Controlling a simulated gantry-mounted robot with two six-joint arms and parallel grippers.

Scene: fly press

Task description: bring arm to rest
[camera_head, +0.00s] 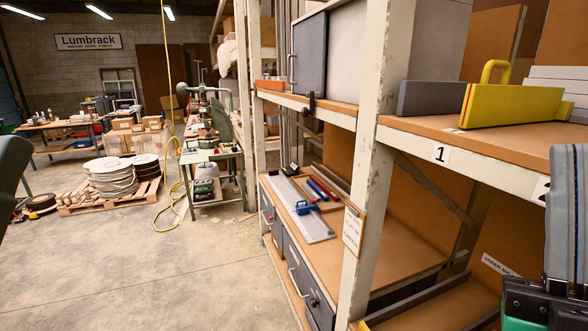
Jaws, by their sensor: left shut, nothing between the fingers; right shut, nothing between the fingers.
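The fly press (223,122) is a green machine on a bench in the left middle of the head view, some way off. Its arm (208,89) runs across its top, roughly level, with a round weight at its left end. My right gripper (568,152) is at the right edge, cut off by the frame. Its grey fingers point up, close together and empty, in front of the near shelf and far from the press. A dark rounded shape at the left edge looks like part of my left arm. My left gripper is not in view.
A tall shelf rack (370,130) fills the right half and stands between my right gripper and the press. A yellow handled block (512,107) is on its upper shelf. A pallet (110,200) with coiled material lies left of the press. The concrete floor (170,275) in front is clear.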

